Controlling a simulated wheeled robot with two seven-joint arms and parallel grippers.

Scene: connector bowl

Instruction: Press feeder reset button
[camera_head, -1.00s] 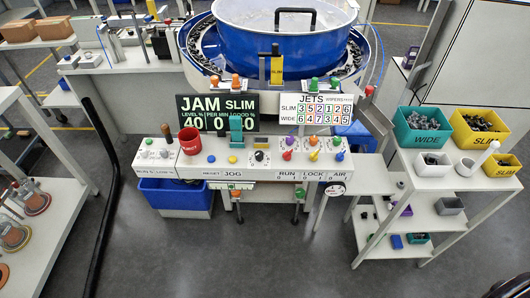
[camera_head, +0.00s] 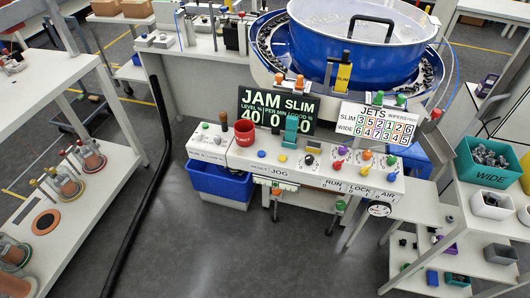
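The white feeder control panel (camera_head: 232,160) stands in the middle of the head view. A small blue button (camera_head: 261,154) sits on its top, above the front-edge lettering that reads RESET in the earlier frame. A yellow button (camera_head: 283,158) is just right of it, above the JOG label (camera_head: 279,171). A red cup-like part marked EJECT in the earlier frame (camera_head: 243,131) is to the left of the blue button. Neither of my grippers is in view, and nothing covers the blue button.
The blue feeder bowl (camera_head: 335,48) and the JAM sign (camera_head: 265,110) stand behind the panel. A blue bin (camera_head: 217,184) is below it. A shelf (camera_head: 75,210) is at left and a shelf with a teal WIDE bin (camera_head: 487,171) at right. Open floor (camera_head: 260,260) lies in front.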

